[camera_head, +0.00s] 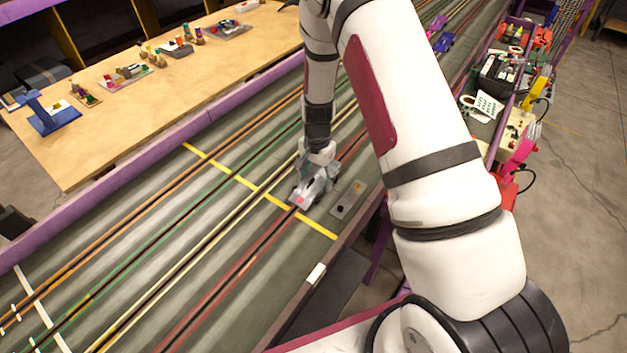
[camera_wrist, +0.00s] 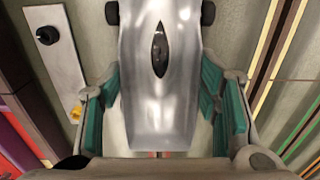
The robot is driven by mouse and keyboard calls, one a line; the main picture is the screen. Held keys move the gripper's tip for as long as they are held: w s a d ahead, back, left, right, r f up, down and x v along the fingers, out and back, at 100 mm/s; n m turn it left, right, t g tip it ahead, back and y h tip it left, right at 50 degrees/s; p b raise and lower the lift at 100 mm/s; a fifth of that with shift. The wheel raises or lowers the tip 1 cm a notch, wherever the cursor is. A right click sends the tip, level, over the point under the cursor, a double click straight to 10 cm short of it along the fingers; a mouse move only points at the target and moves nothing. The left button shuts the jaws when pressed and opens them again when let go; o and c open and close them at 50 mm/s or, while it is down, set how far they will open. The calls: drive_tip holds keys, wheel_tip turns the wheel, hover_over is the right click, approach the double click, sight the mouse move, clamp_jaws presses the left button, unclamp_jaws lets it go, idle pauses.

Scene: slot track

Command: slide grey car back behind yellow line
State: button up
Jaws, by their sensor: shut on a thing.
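The grey car (camera_head: 309,192) is on the slot track (camera_head: 170,225), over the red-edged lane nearest the right edge. Its lower end is close to the yellow line (camera_head: 230,175), which crosses the lanes diagonally; I cannot tell whether it overlaps the line. My gripper (camera_head: 317,168) is above the car and partly hides it. In the wrist view the silver car body (camera_wrist: 160,110), with a dark oval on top, lies between the teal finger pads of my gripper (camera_wrist: 160,95). The pads are shut on its sides.
A small plate with knobs (camera_head: 347,199) lies beside the car on the right. A purple rail (camera_head: 150,155) bounds the track's left side. Purple and blue cars (camera_head: 442,42) stand far up the track. Below the yellow line, the red lane is clear.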

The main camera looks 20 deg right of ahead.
drive_tip(key=shift+w+d, duration=0.1)
drive_tip(key=o, duration=0.9)
drive_tip(key=shift+o, duration=0.2)
wheel_tip(320, 180, up, 12)
wheel_tip(320, 180, up, 11)
drive_tip(key=n+t, duration=0.1)
drive_tip(key=n, duration=0.1)
hover_over(317, 175)
drive_tip(key=s+a, duration=0.1)
drive_tip(key=s, duration=0.3)
drive_tip(key=s+a+r+n+t, duration=0.2)
drive_tip(key=s+r+n, duration=0.4)
drive_tip(key=s+r, duration=0.8)
drive_tip(key=s+n+t, duration=0.1)
drive_tip(key=s+n, duration=0.2)
drive_tip(key=s, duration=0.8)
drive_tip(key=shift+r+t, duration=0.25)
drive_tip(key=shift+t, duration=0.05)
